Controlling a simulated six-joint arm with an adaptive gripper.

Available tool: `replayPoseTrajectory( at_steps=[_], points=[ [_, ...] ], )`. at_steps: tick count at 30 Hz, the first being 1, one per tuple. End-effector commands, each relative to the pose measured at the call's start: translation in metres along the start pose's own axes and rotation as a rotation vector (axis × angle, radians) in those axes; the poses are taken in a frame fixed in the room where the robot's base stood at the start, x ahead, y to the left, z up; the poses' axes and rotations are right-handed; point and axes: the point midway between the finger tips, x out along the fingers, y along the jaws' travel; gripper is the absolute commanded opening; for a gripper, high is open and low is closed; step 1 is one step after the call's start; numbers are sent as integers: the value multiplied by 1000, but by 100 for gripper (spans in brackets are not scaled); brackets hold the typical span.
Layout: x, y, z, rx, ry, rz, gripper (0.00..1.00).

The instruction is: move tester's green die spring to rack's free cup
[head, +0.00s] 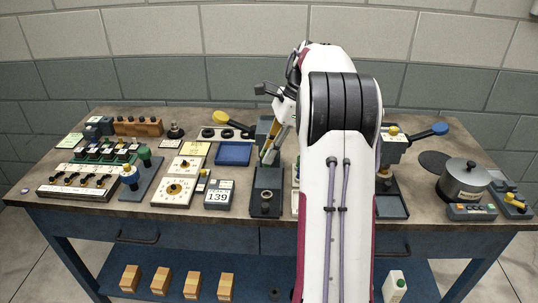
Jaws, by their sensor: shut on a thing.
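My gripper (270,146) is left of my white arm, low over the tester (262,128) with the yellow-knobbed lever. It points down and is shut on a small green thing, which looks like the green die spring (268,151). The spring is mostly hidden by the fingers, and I cannot tell whether it touches the tester. Racks with dark and coloured pieces stand at the left, one low and long (78,185) and one behind it (105,151). Which rack has the free cup is too small to tell.
A second lever device (393,150) with a blue knob stands right of my arm. A metal pot (465,180) is at the far right. Dial boxes (174,192), a 139 display (217,194) and a blue tray (234,153) fill the middle left. My arm hides the table's centre.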

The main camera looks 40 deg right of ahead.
Motion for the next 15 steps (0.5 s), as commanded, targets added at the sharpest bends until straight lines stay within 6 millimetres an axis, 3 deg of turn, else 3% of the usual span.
replayPoseTrajectory(
  at_steps=[15],
  points=[
    [-8,0,3,0,0,0,0]
  ],
)
